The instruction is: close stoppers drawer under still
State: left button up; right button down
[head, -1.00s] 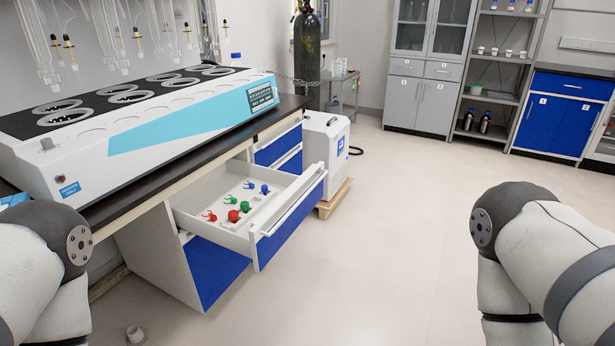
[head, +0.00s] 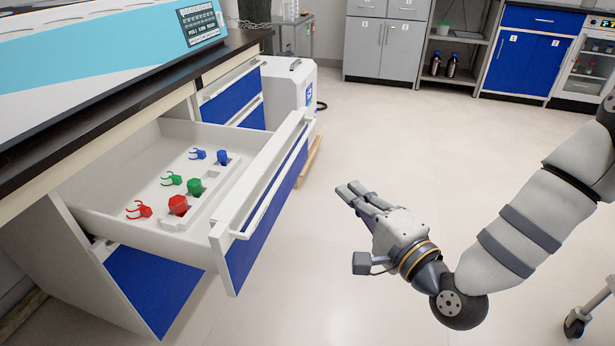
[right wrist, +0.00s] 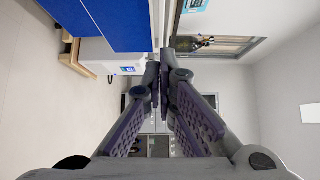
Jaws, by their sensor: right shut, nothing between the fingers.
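The stoppers drawer (head: 88,205) stands pulled out under the bench that bears the white and turquoise still (head: 110,72). Its blue front (head: 262,215) with a white bar handle faces right. Inside lie red (head: 178,205), green (head: 194,187) and blue (head: 222,157) stoppers, with clips of the same colours beside them. My right gripper (head: 355,194) is shut and empty, to the right of the drawer front and apart from it. In the right wrist view its fingers (right wrist: 160,85) meet at the tips. My left gripper is not in view.
A white boxy unit (head: 290,90) stands on a wooden base behind the drawer. Other blue drawers (head: 232,98) are beside it under the bench. Grey and blue cabinets line the back. The floor right of the drawer is clear.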

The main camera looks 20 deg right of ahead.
pick_arm(q)
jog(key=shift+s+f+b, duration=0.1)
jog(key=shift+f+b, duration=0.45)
jog(key=shift+b, duration=0.1)
pick_arm(e)
jog(key=w+a, duration=0.5)
jog(key=w, duration=0.4)
jog(key=shift+w, duration=0.25)
jog(key=shift+f, duration=0.1)
